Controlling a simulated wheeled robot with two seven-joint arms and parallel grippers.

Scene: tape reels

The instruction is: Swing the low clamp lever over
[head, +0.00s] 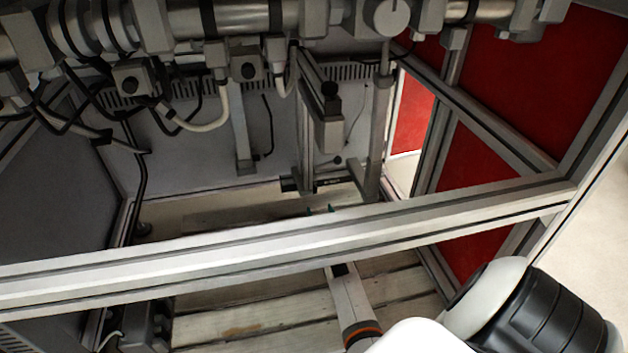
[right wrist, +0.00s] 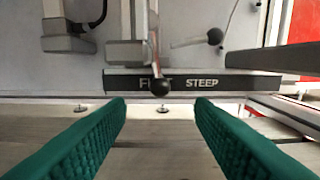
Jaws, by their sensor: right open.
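A lever with a black ball knob (right wrist: 160,87) hangs in front of a dark plate (right wrist: 215,82) in the right wrist view. The knob hides the middle of the plate's left word, leaving "F" and "T"; the right word reads "STEEP". The plate also shows in the head view (head: 327,182). My right gripper (right wrist: 160,112) has its green fingers wide apart and empty, with the knob ahead, centred between them and not touched. In the head view only green tips of my right gripper (head: 320,210) show above the frame bar. My left gripper is not in view.
An aluminium bar (head: 290,248) crosses in front, with my right arm passing beneath it. A second, smaller black knob (right wrist: 215,36) is on the back wall. A dark beam (right wrist: 270,58) juts in at right. Pale planks (head: 260,310) form the floor.

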